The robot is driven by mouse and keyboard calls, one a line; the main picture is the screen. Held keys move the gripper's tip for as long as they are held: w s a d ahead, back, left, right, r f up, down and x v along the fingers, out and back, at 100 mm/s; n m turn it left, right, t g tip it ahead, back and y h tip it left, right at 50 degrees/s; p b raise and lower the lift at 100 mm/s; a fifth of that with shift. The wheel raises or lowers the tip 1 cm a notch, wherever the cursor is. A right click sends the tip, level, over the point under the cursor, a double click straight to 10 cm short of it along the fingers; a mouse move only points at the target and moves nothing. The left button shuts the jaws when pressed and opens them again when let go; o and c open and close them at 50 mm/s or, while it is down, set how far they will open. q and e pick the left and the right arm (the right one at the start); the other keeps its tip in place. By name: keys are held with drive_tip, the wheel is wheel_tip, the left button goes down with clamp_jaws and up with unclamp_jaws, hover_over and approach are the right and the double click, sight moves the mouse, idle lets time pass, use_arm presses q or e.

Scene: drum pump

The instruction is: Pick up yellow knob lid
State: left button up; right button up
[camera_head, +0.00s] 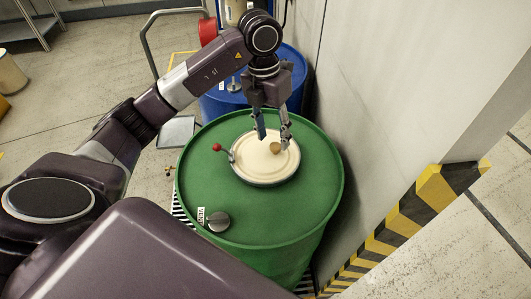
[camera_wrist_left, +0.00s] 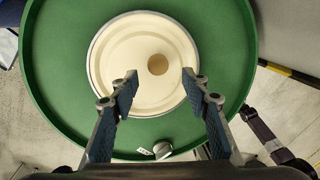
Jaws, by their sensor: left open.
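The pale cream-yellow round lid (camera_head: 252,166) lies on top of the green drum (camera_head: 313,205), and a tan round knob (camera_head: 275,148) stands on it. The lid (camera_wrist_left: 120,52) and its knob (camera_wrist_left: 157,64) also show in the left wrist view. My left gripper (camera_head: 274,143) points down over the lid, open and empty. In the left wrist view its fingertips (camera_wrist_left: 160,76) are on either side of the knob and slightly below it in the picture, with gaps to both sides. The exact height of the tips above the lid is hard to tell. My right gripper is not in view.
A red-ball lever (camera_head: 217,148) stands at the lid's left edge. A dark vent cap (camera_head: 218,222) sits nearer on the drum top. A blue drum (camera_head: 214,104) stands behind. A wall (camera_head: 400,100) with a yellow-black striped corner (camera_head: 400,220) is close on the right.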

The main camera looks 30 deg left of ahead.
sight(275, 145)
use_arm(q)
drive_tip(key=f, duration=0.2)
drive_tip(key=f+p, duration=0.1)
drive_tip(key=shift+w+f, duration=0.35)
drive_tip(key=shift+d+f, duration=0.15)
drive_tip(key=shift+f, duration=0.05)
drive_tip(key=c, duration=1.2)
clamp_jaws()
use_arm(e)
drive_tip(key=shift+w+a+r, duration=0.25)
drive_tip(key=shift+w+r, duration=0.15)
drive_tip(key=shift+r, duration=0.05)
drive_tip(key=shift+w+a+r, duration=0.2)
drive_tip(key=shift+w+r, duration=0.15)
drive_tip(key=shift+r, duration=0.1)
